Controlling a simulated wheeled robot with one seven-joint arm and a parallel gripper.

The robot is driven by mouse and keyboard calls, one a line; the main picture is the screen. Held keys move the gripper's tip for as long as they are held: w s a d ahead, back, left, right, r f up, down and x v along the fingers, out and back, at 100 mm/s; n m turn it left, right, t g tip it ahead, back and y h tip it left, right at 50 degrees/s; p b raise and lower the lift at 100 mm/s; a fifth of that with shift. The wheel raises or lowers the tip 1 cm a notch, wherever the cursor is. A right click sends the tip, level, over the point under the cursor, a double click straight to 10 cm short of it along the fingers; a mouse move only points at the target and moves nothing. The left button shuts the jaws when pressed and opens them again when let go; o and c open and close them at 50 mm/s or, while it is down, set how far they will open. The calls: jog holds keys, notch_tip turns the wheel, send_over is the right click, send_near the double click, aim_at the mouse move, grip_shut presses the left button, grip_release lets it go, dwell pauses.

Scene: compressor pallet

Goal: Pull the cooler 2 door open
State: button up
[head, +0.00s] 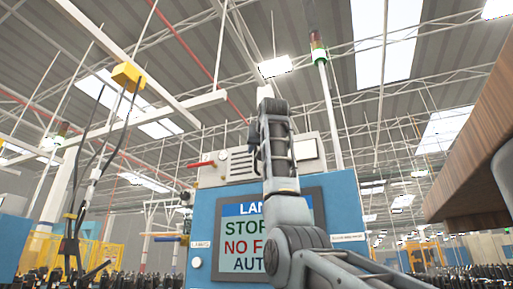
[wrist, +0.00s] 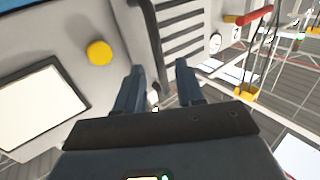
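A pale grey machine housing (head: 208,177) stands above the blue front in the head view. Its louvered panel (head: 238,163) looks like the cooler door and looks shut, though no label confirms this. In the wrist view the louvered panel (wrist: 183,32) lies just beyond my fingers. A dark upright bar (wrist: 151,35), perhaps the door handle, runs along its edge and down toward the gap between my fingers. My gripper (wrist: 160,66) is open, with its two fingers apart. I cannot tell whether the bar lies between them or just beyond.
A red handle (head: 201,164) sticks out left of the louvers. A yellow button (wrist: 99,53) and a pale screen (wrist: 42,108) sit beside the bar. A sign (head: 245,245) covers the blue front. A wooden-looking slab (head: 475,150) hangs at the right.

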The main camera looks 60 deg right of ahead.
jog(key=shift+x, duration=1.05)
grip_shut()
jog(key=shift+a, duration=0.1)
